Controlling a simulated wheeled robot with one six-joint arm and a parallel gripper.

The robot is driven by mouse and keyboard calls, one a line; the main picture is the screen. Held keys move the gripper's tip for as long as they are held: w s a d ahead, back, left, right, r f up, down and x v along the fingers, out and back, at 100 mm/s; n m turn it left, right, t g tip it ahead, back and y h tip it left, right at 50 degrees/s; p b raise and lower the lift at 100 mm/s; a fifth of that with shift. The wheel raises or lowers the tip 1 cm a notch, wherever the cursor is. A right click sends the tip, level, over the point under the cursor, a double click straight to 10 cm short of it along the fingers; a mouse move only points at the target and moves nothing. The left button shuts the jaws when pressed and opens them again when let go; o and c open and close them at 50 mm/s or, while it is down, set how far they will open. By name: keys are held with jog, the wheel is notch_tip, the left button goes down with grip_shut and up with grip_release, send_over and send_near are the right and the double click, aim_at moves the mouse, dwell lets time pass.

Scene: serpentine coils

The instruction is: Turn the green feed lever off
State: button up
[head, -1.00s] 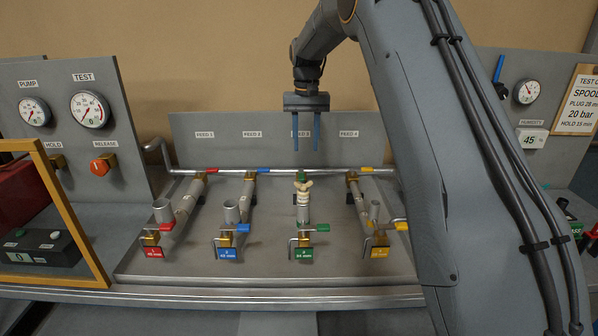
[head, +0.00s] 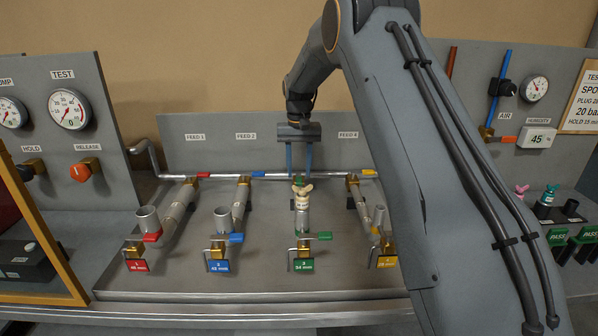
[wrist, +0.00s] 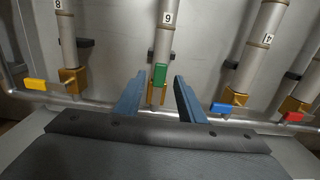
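The green feed lever (head: 298,181) is on the third pipe, at the back rail. In the wrist view the green feed lever (wrist: 160,74) lines up with its pipe, while the other feed levers lie crosswise. My gripper (head: 299,167) is open and points down just above the green lever. In the wrist view the lever shows between the two blue fingers of my gripper (wrist: 158,82), with a gap on each side. I cannot tell if either finger touches it. A cream fitting (head: 301,196) sits on the same pipe in front of the lever.
The red (head: 203,174), blue (head: 258,174) and yellow (head: 368,172) feed levers lie along the rail (head: 225,176). A second green lever (head: 319,236) is at the front, by the green 3 tag (head: 303,265). A backboard (head: 210,150) stands behind the rail.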

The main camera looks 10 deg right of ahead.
aim_at(299, 180)
jog(key=shift+f, duration=1.1)
grip_shut()
